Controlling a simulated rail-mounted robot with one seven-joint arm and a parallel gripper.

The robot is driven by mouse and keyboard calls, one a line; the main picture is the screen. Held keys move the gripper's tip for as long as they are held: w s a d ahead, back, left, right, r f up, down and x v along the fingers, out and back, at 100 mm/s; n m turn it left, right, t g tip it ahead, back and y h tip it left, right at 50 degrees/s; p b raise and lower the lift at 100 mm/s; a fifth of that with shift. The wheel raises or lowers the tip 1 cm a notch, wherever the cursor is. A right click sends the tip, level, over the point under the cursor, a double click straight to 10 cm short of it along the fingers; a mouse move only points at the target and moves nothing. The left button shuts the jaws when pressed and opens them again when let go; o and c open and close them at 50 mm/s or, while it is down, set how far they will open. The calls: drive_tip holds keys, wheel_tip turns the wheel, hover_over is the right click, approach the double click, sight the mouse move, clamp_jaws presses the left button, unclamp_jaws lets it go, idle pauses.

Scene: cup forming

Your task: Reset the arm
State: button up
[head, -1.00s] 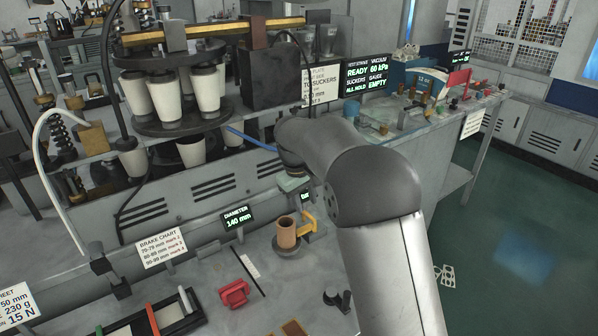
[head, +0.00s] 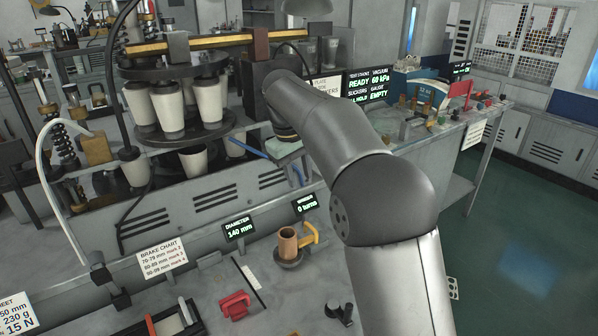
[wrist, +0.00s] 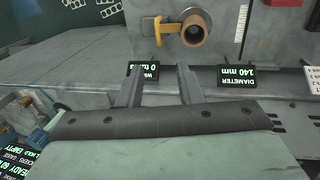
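My gripper (wrist: 158,86) is open and empty in the wrist view, with its two fingers apart. In the head view my arm reaches up and left, with my pale green hand (head: 285,150) below the wrist; its fingers cannot be made out there. The hand hangs in front of the grey machine and above the bench. A copper-coloured cylinder (head: 288,243) with a yellow bracket stands on a dark round base below it. The cylinder also shows beyond the fingers in the wrist view (wrist: 194,30), apart from them.
A rack of white cups (head: 207,92) stands at the back left. The diameter display (head: 238,229) and winder display (head: 306,204) stand along the bench's back edge. A red block (head: 235,305) lies on the bench (head: 205,290). Green floor (head: 520,230) is clear at right.

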drive_tip(key=s+d+f+m+y, duration=0.1)
drive_tip(key=s+d+f+m, duration=0.15)
drive_tip(key=s+d, duration=0.9)
drive_tip(key=s+d+f+m, duration=0.1)
drive_tip(key=s+d+f, duration=0.1)
drive_tip(key=s, duration=0.5)
drive_tip(key=s+d+f+m, duration=0.2)
drive_tip(key=s+f, duration=0.3)
drive_tip(key=s, duration=0.3)
drive_tip(key=s+d+f+m+g, duration=0.1)
drive_tip(key=s+f, duration=0.3)
drive_tip(key=s, duration=0.4)
drive_tip(key=shift+s+d+m+y, duration=0.25)
drive_tip(key=shift+d+m+y, duration=0.15)
drive_tip(key=shift+d, duration=0.1)
